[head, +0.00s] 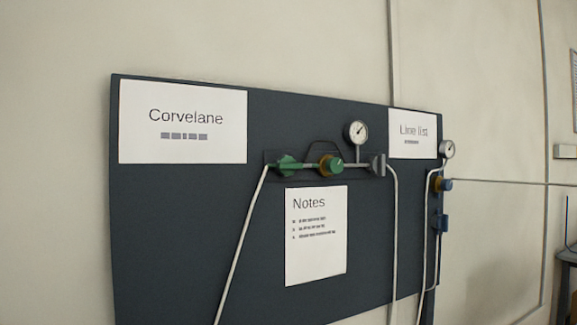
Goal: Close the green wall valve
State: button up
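The green wall valve (330,165) is a round green knob with a brownish-yellow ring. It sits on a short horizontal pipe on the dark wall panel (190,230). A second green fitting (287,165) is on the same pipe to its left, and a grey fitting (378,165) is to its right. A round gauge (356,133) stands above the pipe between the knob and the grey fitting. I cannot tell from this view how far the valve is turned. My gripper does not show in the head view.
Pale pipes run down from both sets. Paper signs hang on the panel, one reading Notes (316,235) below the green valve. A table edge shows far right.

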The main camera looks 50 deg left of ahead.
aim_at(287, 165)
jog(key=u, duration=0.6)
jog(key=i, duration=0.95)
jog(key=u, duration=0.7)
